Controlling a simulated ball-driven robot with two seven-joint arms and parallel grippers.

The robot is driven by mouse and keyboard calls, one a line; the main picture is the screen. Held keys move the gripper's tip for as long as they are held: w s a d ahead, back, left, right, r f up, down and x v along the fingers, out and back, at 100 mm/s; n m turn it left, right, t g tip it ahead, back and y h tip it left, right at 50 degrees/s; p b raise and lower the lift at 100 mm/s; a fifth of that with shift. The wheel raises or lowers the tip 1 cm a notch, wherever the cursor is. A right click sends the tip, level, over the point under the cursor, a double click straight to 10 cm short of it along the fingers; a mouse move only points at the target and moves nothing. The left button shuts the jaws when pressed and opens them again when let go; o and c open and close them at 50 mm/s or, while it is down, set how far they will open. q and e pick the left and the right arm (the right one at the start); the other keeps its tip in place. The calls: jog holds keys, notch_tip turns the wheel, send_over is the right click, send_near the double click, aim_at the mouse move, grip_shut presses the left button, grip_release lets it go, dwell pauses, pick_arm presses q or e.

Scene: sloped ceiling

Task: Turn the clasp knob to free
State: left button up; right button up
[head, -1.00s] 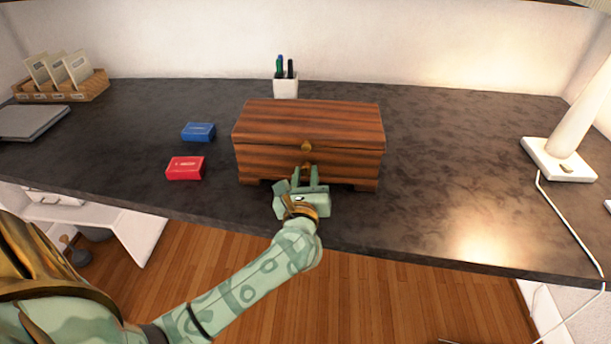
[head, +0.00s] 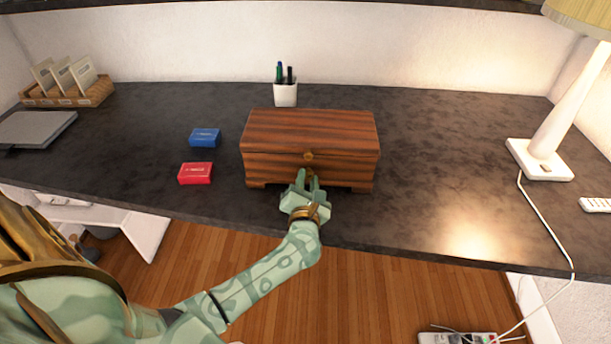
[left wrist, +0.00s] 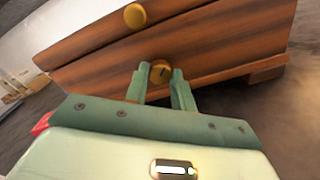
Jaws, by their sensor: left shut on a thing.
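A dark reddish wooden chest (head: 312,132) with its lid down stands on the desk; it also shows tilted in the left wrist view (left wrist: 215,45). A brass knob (head: 308,156) sits on the lid's front edge. Below it is the round clasp knob (left wrist: 160,72), with a dark mark across its face. My left gripper (head: 307,178) is at the chest's front with its two green fingers on either side of the clasp knob, shut on it. The fingers partly hide the clasp knob in the head view. My right gripper is not in view.
A blue box (head: 205,137) and a red box (head: 195,173) lie left of the chest. A white pen cup (head: 286,93) stands behind it. A lamp (head: 540,160) with a trailing cord is at the right. The desk between chest and lamp is clear.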

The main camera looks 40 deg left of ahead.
pick_arm(q)
jog(key=m+p, duration=0.3)
jog(key=m, duration=0.1)
jog(key=shift+r+m, duration=0.15)
jog(key=shift+m, duration=0.15)
jog(key=m+p, duration=0.2)
jog(key=m, duration=0.2)
jog(key=shift+f+m, duration=0.2)
jog(key=shift+m, duration=0.1)
jog(key=o, duration=1)
jog(key=p+v, duration=0.2)
jog(key=v, duration=1.4)
jog(key=shift+s, duration=0.25)
